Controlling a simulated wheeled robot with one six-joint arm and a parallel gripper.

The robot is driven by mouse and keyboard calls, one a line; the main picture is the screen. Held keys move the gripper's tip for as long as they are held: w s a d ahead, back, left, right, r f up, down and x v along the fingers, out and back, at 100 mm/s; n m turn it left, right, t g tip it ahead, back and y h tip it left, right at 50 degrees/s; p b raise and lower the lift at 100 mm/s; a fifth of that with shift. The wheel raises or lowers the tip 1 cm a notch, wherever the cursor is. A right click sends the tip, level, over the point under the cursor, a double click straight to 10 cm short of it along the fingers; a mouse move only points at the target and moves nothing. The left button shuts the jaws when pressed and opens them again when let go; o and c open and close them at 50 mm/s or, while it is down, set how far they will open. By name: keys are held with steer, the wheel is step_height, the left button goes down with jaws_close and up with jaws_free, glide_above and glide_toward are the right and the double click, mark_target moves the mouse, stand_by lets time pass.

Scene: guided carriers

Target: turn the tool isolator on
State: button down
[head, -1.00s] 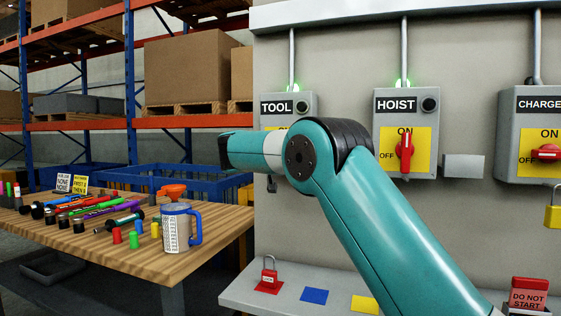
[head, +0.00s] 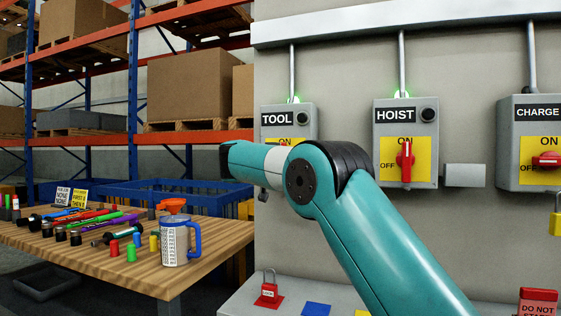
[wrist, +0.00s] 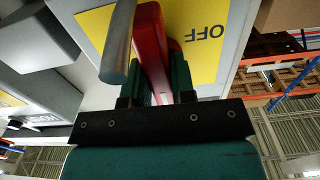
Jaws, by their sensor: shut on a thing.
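The tool isolator (head: 305,118) is a grey box on the wall panel, labelled TOOL, with a green lamp (head: 294,99) lit on top. My arm covers its lower part and handle in the head view. In the wrist view its red handle (wrist: 150,35) stands in front of a yellow plate (wrist: 205,65) with OFF upside down to the right. My gripper (wrist: 158,78) has its green fingers shut on the handle. The handle runs roughly up and down in that view, with OFF off to its side. A grey rod (wrist: 118,45) passes close in front of the handle, on the left.
The hoist isolator (head: 430,150) has its handle upright and a lit green lamp; the charger isolator (head: 510,150) has its handle level. A shelf (head: 240,300) with a red padlock (head: 268,287) lies below. A cluttered wooden table (head: 210,255) stands left.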

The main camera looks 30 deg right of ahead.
steer(key=c, duration=1)
jaws_free()
steer(key=shift+o, duration=0.2)
steer(key=b+v, duration=0.3)
steer(key=v, duration=1.4)
steer(key=shift+s+b, duration=0.2)
steer(key=shift+b, duration=0.1)
steer(key=shift+a, duration=0.15)
